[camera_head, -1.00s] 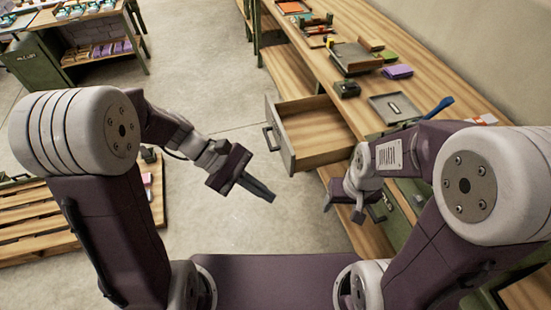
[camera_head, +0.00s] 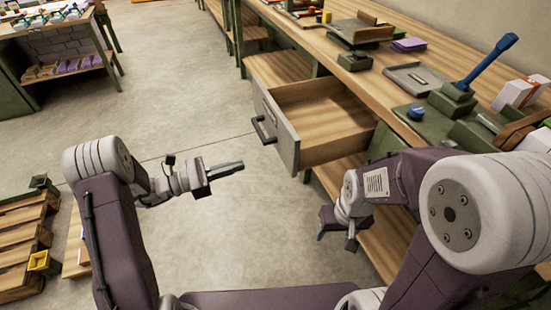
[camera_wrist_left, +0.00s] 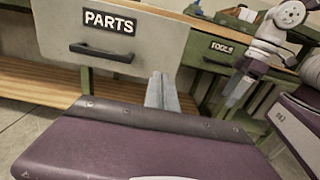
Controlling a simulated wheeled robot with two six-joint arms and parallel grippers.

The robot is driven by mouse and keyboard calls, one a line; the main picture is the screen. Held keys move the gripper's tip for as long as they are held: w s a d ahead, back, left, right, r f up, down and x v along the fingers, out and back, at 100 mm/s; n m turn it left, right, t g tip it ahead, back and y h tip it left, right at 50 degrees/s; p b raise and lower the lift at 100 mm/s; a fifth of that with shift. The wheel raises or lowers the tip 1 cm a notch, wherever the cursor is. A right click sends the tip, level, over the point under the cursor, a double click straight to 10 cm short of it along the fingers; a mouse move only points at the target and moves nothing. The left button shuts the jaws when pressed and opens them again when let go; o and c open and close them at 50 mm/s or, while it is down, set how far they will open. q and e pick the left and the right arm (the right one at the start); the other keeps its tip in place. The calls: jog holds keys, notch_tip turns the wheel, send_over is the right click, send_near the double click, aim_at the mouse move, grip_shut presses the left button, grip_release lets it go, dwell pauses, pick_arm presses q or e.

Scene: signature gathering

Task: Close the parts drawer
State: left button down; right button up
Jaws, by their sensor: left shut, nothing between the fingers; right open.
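The parts drawer (camera_head: 322,125) hangs open from the workbench in the head view, its wooden inside empty. Its grey front (camera_head: 275,122) has a dark handle (camera_head: 264,129). In the left wrist view the front (camera_wrist_left: 160,38) shows a "PARTS" label (camera_wrist_left: 109,22) above the handle (camera_wrist_left: 101,52). My left gripper (camera_head: 228,169) is shut and empty, left of and below the drawer front, apart from it in the head view. Its fingers also show in the left wrist view (camera_wrist_left: 162,92). My right gripper (camera_head: 338,238) is open and empty, below the drawer near the bench's lower shelf.
The workbench top (camera_head: 305,45) holds a grey tray (camera_head: 415,78), a purple block (camera_head: 409,45) and a blue-handled tool (camera_head: 487,62). A drawer labelled "TOOLS" (camera_wrist_left: 221,47) is closed beside it. A pallet (camera_head: 22,232) lies at left. The floor (camera_head: 180,100) left of the drawer is clear.

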aim_at(286, 152)
pick_arm(q)
jog(key=b+x, duration=0.2)
jog(key=x, duration=0.9)
jog(key=shift+d+f, duration=0.1)
jog(key=shift+d, duration=0.3)
jog(key=shift+w+d+b, duration=0.25)
jog(key=shift+d+b, duration=0.05)
jog(key=shift+d, duration=0.2)
pick_arm(e)
jog(key=shift+f, duration=1.4)
pick_arm(q)
jog(key=shift+d, duration=0.1)
